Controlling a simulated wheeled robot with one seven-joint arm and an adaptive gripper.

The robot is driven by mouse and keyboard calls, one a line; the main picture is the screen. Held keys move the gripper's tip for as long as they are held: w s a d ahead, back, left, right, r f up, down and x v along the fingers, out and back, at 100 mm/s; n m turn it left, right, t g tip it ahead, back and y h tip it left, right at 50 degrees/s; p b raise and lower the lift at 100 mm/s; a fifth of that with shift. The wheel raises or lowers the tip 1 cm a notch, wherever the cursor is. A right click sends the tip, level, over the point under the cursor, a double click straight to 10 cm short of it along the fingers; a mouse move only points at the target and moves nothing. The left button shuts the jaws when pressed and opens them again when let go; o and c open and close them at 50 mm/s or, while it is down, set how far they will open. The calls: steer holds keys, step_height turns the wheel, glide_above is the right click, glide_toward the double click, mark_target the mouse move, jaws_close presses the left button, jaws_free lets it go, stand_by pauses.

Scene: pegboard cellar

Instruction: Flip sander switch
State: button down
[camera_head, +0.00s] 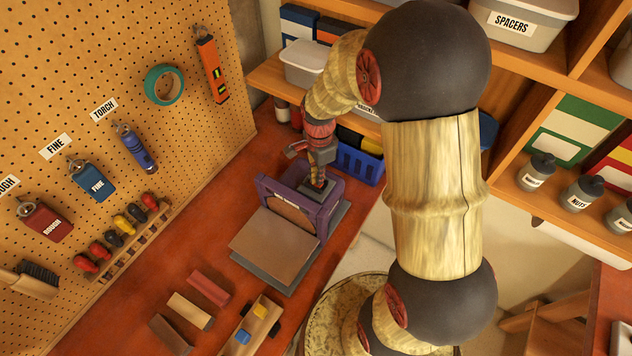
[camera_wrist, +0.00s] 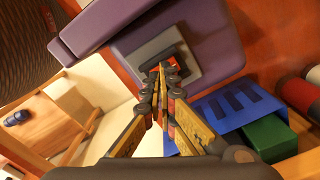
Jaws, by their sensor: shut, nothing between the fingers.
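The sander (camera_head: 290,228) stands on the red bench, with a purple frame, a grey base and a flat brown bed. A small red switch (camera_wrist: 172,63) shows on the plate at my fingertips. My gripper (camera_wrist: 163,68) is shut and empty, its tips at the switch; I cannot tell whether they touch it. In the head view my gripper (camera_head: 316,181) is over the back right of the sander. The switch is hidden there, and its position is unclear.
A blue slotted bin (camera_head: 358,160) stands close behind the sander; in the wrist view a green block (camera_wrist: 270,138) is beside it. Shelves with bins rise at the back right. The pegboard (camera_head: 120,60) is left.

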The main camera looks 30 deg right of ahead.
steer(key=shift+f+b, duration=0.3)
steer(key=shift+f, duration=0.2)
steer(key=shift+r, duration=0.15)
steer(key=shift+r+p, duration=2.4)
steer(key=shift+r, duration=1.05)
